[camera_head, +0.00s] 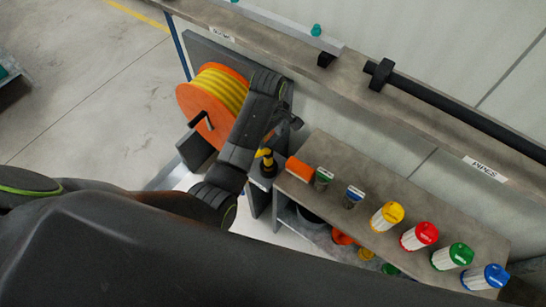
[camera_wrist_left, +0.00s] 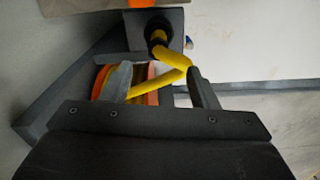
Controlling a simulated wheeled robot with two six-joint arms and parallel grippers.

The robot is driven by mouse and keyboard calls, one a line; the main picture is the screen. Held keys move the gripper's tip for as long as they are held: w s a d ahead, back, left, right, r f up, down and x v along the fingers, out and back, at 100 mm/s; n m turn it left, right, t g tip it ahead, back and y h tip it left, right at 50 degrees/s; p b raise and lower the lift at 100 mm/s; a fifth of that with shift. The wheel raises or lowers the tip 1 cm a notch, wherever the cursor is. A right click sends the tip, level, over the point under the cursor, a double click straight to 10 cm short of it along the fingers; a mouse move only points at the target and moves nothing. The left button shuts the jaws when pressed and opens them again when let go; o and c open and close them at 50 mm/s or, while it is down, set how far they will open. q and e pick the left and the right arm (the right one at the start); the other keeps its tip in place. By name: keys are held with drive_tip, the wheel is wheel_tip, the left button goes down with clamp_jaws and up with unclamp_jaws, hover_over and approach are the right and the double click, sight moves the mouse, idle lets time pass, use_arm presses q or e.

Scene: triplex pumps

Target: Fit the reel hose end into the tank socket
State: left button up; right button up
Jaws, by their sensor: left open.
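The orange reel (camera_head: 188,99) with yellow hose (camera_head: 219,88) wound on it stands left of my left arm in the head view. The hose end, a yellow bent piece (camera_head: 265,153), stands at a dark round collar on a grey post. In the left wrist view the yellow hose (camera_wrist_left: 172,62) runs from behind the fingers up to a black collar (camera_wrist_left: 158,34) at a grey plate. Whether it is seated there, I cannot tell. My left gripper (camera_wrist_left: 162,82) is open, fingers apart, with hose visible between them. I cannot identify the tank socket. My right gripper is out of view.
A grey bench (camera_head: 420,205) right of the post holds an orange block (camera_head: 300,169), small jars and several coloured-lid canisters (camera_head: 387,216). A wall shelf labelled PIPES (camera_head: 440,144) carries a black pipe (camera_head: 450,105). Open floor (camera_head: 75,75) lies at the upper left.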

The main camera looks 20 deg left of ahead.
sight(269, 154)
use_arm(q)
drive_tip(key=f, duration=0.6)
drive_tip(key=shift+s+a, duration=0.1)
drive_tip(key=shift+s, duration=0.1)
wheel_tip(269, 154, down, 4)
drive_tip(key=shift+w+f+b, duration=0.15)
drive_tip(key=shift+f+b, duration=0.05)
drive_tip(key=shift+b, duration=0.2)
drive_tip(key=shift+w+a+f+b, duration=0.15)
drive_tip(key=shift+f+b, duration=0.1)
drive_tip(key=shift+f, duration=1.1)
drive_tip(key=shift+w+a+f+b, duration=0.1)
drive_tip(key=shift+w+f+b, duration=0.1)
drive_tip(key=shift+f, duration=1.15)
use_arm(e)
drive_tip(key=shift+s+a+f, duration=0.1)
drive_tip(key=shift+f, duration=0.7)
use_arm(q)
drive_tip(key=shift+c, duration=0.4)
clamp_jaws()
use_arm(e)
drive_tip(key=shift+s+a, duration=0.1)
